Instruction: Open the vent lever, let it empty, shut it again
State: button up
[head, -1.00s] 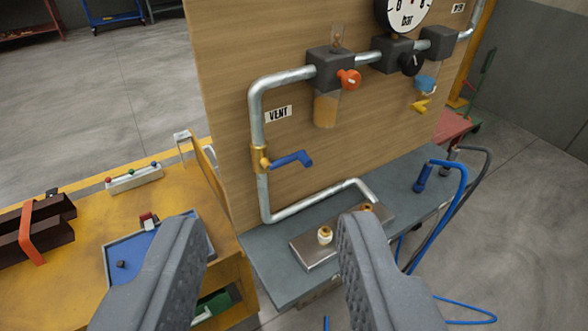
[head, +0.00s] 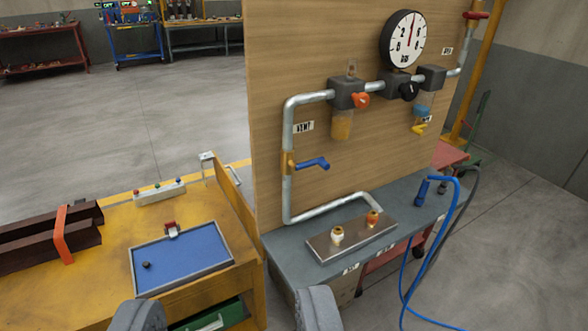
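The vent lever (head: 312,164) is a blue handle on a brass valve (head: 288,163) in the vertical pipe, below the VENT label (head: 304,127). The handle points right, across the pipe. A round bar gauge (head: 403,40) sits at the top of the wooden panel, its needle pointing roughly up. My gripper (head: 232,318) is open and empty at the bottom edge, well short of the lever and apart from it. Only the tips of its two fingers show.
A metal block with two fittings (head: 352,242) lies on the grey bench. A yellow bench with a blue tray (head: 181,265) stands left. Blue hose (head: 408,292) hangs at right.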

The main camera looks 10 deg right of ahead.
aim_at(321, 160)
jog(key=u, duration=0.15)
jog(key=i, duration=0.85)
jog(key=z, duration=0.6)
